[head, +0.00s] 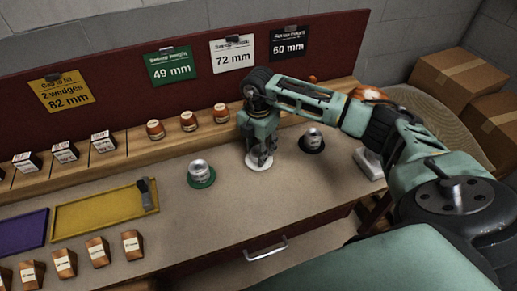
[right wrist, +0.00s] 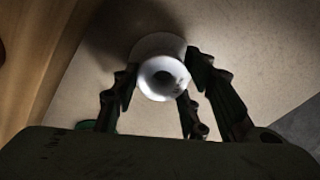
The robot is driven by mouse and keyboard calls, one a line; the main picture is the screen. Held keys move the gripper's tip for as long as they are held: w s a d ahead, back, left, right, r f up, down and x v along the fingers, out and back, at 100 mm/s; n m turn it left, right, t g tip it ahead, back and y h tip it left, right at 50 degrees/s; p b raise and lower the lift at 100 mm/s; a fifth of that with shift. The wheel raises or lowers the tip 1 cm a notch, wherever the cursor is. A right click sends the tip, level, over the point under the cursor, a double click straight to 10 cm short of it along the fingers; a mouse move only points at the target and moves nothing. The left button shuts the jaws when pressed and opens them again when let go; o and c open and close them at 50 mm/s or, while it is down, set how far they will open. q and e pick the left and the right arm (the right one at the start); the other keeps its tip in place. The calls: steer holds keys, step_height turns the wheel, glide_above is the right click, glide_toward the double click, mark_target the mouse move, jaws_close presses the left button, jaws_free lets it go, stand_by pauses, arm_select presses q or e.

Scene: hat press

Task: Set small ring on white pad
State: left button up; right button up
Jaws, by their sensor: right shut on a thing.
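My left gripper is not in view.
A silver piece stands on a green pad (head: 201,178) to the left, another on a black pad (head: 312,143) to the right. A yellow tray (head: 100,212) and a purple tray (head: 22,232) lie at the left. Several labelled blocks line the back ledge and front edge.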

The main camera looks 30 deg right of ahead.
mark_target(258, 151)
steer(key=shift+f, duration=0.55)
steer(key=shift+f, duration=0.1)
steer(key=o, duration=1.2)
steer(key=shift+o, duration=0.2)
steer(key=shift+r, duration=0.25)
steer(key=shift+w+r, duration=0.1)
steer(key=shift+r, duration=0.2)
step_height(258, 151, up, 11)
steer(key=b, duration=0.2)
